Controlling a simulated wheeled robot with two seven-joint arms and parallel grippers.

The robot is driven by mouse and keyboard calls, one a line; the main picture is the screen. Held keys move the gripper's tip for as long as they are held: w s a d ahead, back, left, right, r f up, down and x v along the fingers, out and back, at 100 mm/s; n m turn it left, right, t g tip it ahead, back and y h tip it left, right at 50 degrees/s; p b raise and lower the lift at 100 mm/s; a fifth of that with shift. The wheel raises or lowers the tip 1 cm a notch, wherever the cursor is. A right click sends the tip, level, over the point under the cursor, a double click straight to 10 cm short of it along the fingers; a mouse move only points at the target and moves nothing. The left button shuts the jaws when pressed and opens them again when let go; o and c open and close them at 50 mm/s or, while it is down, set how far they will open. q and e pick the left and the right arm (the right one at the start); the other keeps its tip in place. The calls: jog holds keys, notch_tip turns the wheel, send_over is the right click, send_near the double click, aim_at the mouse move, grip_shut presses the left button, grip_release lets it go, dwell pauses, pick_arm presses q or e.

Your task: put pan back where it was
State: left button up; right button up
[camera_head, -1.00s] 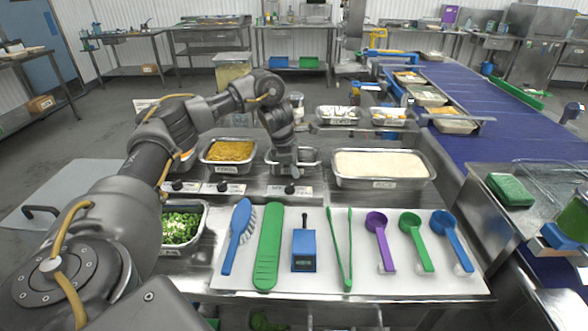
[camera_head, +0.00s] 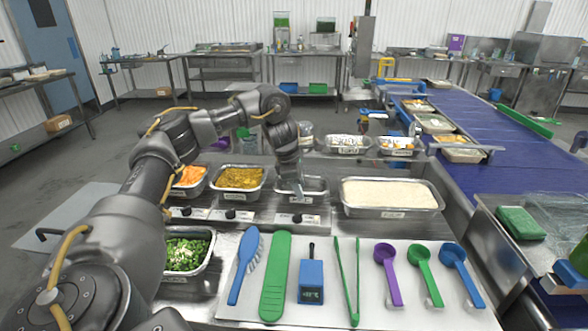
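A small metal pan (camera_head: 318,187) sits in the back row of the counter, between the pan of yellow food (camera_head: 239,178) and the large rice pan (camera_head: 390,194). My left gripper (camera_head: 298,190) points down at the small pan's left part. Its fingers are small and partly hidden, so I cannot tell whether they grip the rim. The inside of the small pan is mostly hidden by the gripper.
A white board (camera_head: 345,260) in front holds a blue brush, green and blue tools, tongs and several coloured scoops. A pan of chopped greens (camera_head: 208,258) stands at front left. A blue conveyor (camera_head: 500,150) runs along the right.

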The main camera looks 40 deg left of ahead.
pick_arm(q)
jog(key=d+p+v, duration=0.1)
jog(key=v, duration=0.6)
jog(key=shift+a+r+p, duration=0.3)
jog(key=shift+a+p, duration=0.1)
jog(key=shift+a, duration=0.1)
jog(key=shift+s, duration=0.15)
